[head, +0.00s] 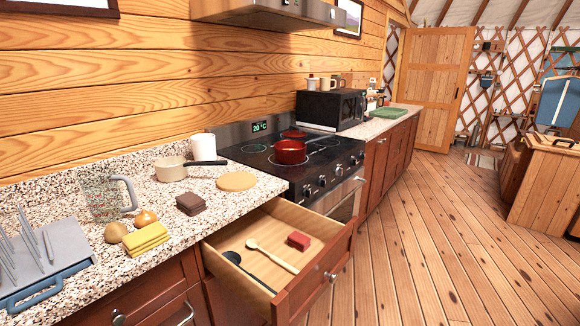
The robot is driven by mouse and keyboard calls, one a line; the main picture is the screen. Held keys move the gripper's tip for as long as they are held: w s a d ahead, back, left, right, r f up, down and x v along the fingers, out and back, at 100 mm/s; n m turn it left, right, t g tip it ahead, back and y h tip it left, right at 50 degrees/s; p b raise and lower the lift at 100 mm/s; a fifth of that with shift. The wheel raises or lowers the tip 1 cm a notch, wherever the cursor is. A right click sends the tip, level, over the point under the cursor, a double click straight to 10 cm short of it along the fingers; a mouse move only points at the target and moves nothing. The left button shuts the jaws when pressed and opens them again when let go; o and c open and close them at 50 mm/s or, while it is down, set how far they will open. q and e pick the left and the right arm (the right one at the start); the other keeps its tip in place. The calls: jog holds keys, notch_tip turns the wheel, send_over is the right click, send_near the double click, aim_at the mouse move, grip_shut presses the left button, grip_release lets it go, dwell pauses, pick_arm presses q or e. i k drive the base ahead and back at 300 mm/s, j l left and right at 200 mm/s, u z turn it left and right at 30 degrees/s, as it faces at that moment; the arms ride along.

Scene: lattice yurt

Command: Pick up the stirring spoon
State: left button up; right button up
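A pale wooden spoon (274,258), which looks like the stirring spoon, lies in an open drawer (340,249) below the counter. Its bowl end is toward the back left and its handle runs toward the front right. Neither of my grippers shows in the head view.
The speckled counter (205,215) above holds a saucepan (171,169), a glass jug (104,197), yellow cloths (145,239) and a dish rack (45,255). A stove (315,175) with a red pot (290,151) stands beyond. The wooden floor (440,230) right of the drawer is clear.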

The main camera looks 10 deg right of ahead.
aim_at(254, 244)
jog(key=i+l+u, duration=0.35)
jog(key=l+u, duration=0.2)
jog(key=l, duration=0.15)
jog(key=i+l+u, duration=0.1)
jog(key=l+u, duration=0.15)
jog(key=l, duration=0.1)
